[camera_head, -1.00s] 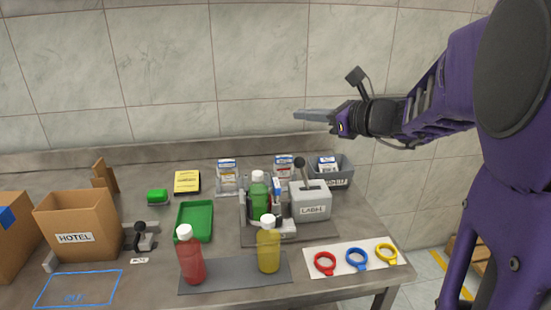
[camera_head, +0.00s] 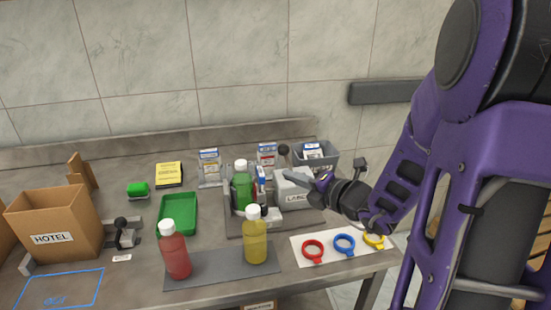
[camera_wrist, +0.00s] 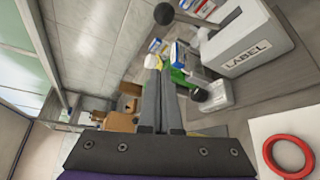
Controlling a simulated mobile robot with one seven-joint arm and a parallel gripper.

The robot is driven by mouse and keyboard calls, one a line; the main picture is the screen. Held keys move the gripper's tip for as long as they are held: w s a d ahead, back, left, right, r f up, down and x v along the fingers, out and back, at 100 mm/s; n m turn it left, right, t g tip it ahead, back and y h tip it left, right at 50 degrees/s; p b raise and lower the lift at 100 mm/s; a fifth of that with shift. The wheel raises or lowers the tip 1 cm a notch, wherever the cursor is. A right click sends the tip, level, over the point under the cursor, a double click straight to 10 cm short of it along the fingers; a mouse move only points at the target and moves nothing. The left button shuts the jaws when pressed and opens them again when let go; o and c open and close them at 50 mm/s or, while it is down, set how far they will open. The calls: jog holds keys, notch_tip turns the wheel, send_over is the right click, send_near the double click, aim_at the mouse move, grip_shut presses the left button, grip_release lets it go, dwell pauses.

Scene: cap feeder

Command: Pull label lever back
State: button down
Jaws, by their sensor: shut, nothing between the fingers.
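The label box (camera_head: 289,188) is a grey block marked LABEL, on the right of the dark platform. Its lever ends in a black ball knob (camera_head: 283,150) that stands above the box, towards its back left. In the wrist view the knob (camera_wrist: 163,14) is at the top, its shaft running right to the box (camera_wrist: 250,45). My gripper (camera_head: 288,176) is in front of the box, below the knob, its fingers pointing left. In the wrist view my gripper (camera_wrist: 153,65) is shut and empty, with a visible gap to the knob.
A green bottle (camera_head: 242,188) stands in the platform's fixture left of the box. Red (camera_head: 174,252) and yellow (camera_head: 255,240) bottles stand on a grey mat in front. Coloured rings (camera_head: 344,244) lie on a white sheet at right. A grey bin (camera_head: 322,155) is behind the box.

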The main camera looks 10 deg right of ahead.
dwell(0.3)
jog(key=b+x, duration=0.2)
jog(key=x, duration=0.8)
jog(key=d, duration=0.1)
jog(key=d+r, duration=0.1)
jog(key=d, duration=0.1)
jog(key=shift+w+d+r+p, duration=0.25)
jog(key=shift+w+d+p, duration=0.1)
jog(key=shift+p, duration=0.05)
